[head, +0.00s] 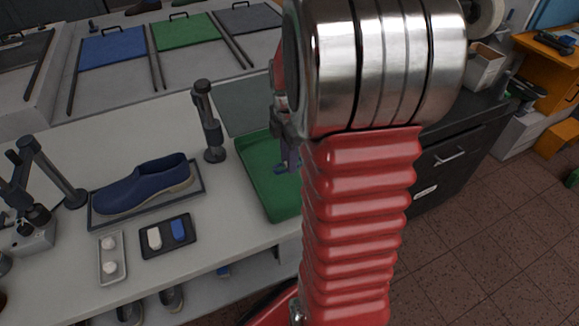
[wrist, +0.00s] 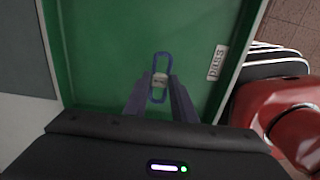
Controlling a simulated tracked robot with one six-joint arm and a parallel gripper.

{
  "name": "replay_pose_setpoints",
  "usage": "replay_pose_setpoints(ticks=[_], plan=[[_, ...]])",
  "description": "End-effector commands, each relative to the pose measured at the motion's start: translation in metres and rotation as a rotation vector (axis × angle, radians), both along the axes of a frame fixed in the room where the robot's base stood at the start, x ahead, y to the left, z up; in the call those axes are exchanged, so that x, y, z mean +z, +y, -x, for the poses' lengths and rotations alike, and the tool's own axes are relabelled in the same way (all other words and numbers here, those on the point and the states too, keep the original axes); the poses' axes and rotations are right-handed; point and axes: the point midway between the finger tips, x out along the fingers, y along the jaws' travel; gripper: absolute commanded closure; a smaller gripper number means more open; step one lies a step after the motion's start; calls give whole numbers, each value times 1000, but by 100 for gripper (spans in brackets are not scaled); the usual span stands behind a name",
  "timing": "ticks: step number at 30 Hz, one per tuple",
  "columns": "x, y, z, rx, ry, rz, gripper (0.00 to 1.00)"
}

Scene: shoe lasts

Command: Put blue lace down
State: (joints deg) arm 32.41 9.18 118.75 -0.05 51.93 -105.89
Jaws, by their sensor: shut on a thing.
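The blue lace (wrist: 162,54) is a narrow blue loop with a pale band around its middle, seen in the wrist view. My gripper (wrist: 158,88) is shut on it near the band, and the loop sticks out ahead of the fingertips. Behind the lace is the green tray (wrist: 100,60), with a white label (wrist: 217,63) at the right. In the head view my gripper (head: 289,160) is over the green tray (head: 252,160), partly hidden by my arm. A bit of blue shows at the fingertips there. I cannot tell whether the lace touches the tray floor.
Left of the tray, a blue shoe (head: 145,185) sits on a dark tray. In front are a small black tray (head: 167,250) with a white and a blue piece, and a pale tray (head: 113,278). A dark post (head: 209,125) stands close to the green tray's left side.

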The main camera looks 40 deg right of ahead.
Motion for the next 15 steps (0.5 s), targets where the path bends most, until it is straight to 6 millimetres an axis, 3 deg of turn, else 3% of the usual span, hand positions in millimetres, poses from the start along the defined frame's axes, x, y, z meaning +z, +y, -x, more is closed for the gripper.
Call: replay_pose_setpoints(ticks=[7, 15], plan=[[-4, 0, 0, 0, 2, -1, 100], [-34, 1, 0, 1, 3, -2, 100]])
